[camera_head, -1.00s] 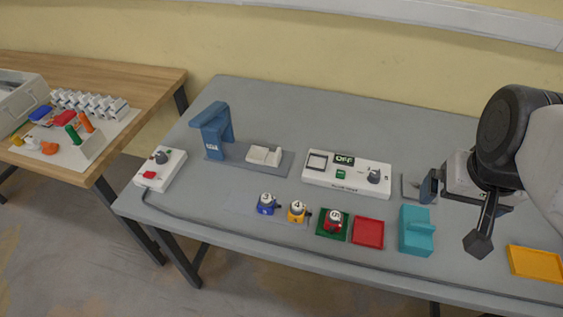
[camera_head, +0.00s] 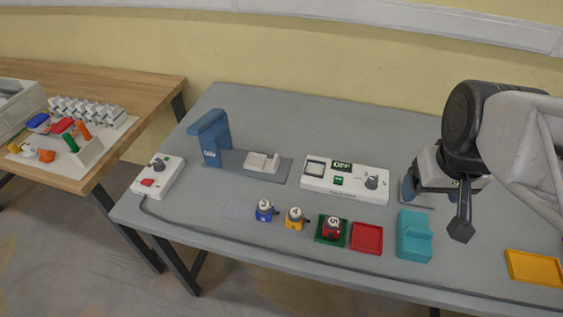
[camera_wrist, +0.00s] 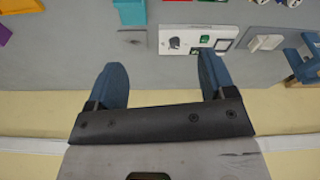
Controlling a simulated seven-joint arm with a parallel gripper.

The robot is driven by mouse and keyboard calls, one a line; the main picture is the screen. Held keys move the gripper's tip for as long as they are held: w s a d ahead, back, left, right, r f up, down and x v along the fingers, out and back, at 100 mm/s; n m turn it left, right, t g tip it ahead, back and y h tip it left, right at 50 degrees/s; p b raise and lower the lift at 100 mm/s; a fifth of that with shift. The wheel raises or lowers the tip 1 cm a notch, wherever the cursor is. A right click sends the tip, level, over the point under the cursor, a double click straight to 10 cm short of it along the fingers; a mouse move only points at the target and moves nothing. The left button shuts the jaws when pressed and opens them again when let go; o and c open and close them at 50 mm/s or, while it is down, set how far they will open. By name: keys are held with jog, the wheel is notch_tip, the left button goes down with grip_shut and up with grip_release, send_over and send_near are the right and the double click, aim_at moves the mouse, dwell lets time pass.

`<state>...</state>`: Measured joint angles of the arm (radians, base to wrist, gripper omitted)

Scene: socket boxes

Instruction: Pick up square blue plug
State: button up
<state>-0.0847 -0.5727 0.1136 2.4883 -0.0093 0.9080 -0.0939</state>
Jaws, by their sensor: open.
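A small blue block (camera_head: 38,121) lies on the white board on the wooden table at the far left of the head view. A blue piece with a white numbered top (camera_head: 264,211) stands on the grey table, left of the yellow one. I cannot tell for certain which of these is the square blue plug. My gripper (camera_head: 410,187) is at the right, above the grey table near the white OFF box, far from both. In the wrist view its two blue fingers (camera_wrist: 162,78) are spread with nothing between them.
The grey table also holds a white OFF box (camera_head: 320,186), a blue upright stand (camera_head: 209,137), a teal block (camera_head: 414,245), a red tray (camera_head: 367,238) and a yellow tray (camera_head: 536,268). A red block (camera_head: 61,126) lies beside the left blue block. A gap separates the tables.

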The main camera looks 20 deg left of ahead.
jog(key=w+a+f+n, duration=0.4)
jog(key=w+a+n, duration=0.1)
jog(key=a, duration=0.3)
jog(key=n+g, duration=0.2)
jog(key=n, duration=1)
send_near(264, 204)
jog(key=f, duration=0.5)
jog(key=shift+w+a+f, duration=0.1)
jog(key=shift+w+f, duration=0.1)
jog(key=shift+f, duration=1.3)
jog(key=shift+f, duration=2.6)
jog(key=shift+c, duration=0.4)
